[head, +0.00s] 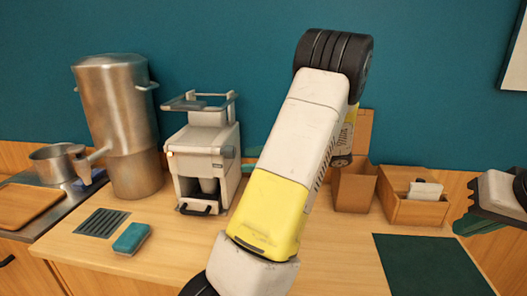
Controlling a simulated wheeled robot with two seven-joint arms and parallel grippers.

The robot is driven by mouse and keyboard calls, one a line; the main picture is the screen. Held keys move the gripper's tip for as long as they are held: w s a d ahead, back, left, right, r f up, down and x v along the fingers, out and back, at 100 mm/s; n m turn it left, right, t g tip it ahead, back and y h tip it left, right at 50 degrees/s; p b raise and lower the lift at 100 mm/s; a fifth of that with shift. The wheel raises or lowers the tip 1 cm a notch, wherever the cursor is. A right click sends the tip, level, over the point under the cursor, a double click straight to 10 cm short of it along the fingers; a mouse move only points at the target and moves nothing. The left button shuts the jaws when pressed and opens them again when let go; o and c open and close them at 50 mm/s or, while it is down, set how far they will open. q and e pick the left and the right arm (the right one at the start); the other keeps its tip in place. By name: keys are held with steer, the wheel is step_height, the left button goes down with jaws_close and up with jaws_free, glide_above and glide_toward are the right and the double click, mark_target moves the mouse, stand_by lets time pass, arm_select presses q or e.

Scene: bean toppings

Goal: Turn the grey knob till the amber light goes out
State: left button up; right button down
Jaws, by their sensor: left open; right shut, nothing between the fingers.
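A white coffee machine (205,138) stands on the counter left of centre. A small grey knob-like part (227,151) is at the upper right of its front. My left gripper (249,161) is mostly hidden behind my own white and yellow arm. My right gripper (478,226) is shut and empty at the right edge, partly out of frame.
A steel urn (118,120) stands left of the machine, with a saucepan (55,162) further left. A sponge (131,238) and dark grate (102,222) lie in front. Wooden boxes (411,210) stand right of my arm, behind a green mat (430,265).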

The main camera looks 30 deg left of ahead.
mark_target(233, 153)
arm_select(q)
steer(key=a, duration=0.2)
steer(key=a+y, duration=0.1)
steer(key=a, duration=0.1)
steer(key=a+m+y, duration=0.1)
steer(key=a, duration=0.2)
steer(key=shift+w+r, duration=0.15)
steer(key=shift+r, duration=0.15)
jaws_close()
